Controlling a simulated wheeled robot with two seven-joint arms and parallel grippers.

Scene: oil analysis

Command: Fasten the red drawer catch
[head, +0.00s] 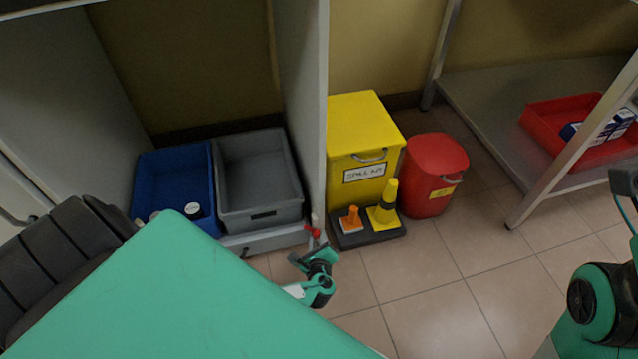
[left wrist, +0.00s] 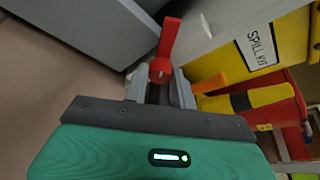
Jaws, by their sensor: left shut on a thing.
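The red drawer catch (head: 313,231) sits at the right end of the grey drawer front (head: 270,240), by the foot of the upright panel. In the left wrist view the catch (left wrist: 167,42) shows as a red lever with a round red hub between my finger ends. My left gripper (head: 308,257) is shut on the catch; in the left wrist view the gripper (left wrist: 160,92) has its grey fingers at the hub. The head view shows the catch small, so its exact angle is unclear. Parts of my right arm show at the right edge, but its jaws do not.
To the right are a yellow spill kit box (head: 360,125), small cones (head: 383,212), and a red bucket (head: 432,165). Tiled floor (head: 430,290) lies open in front.

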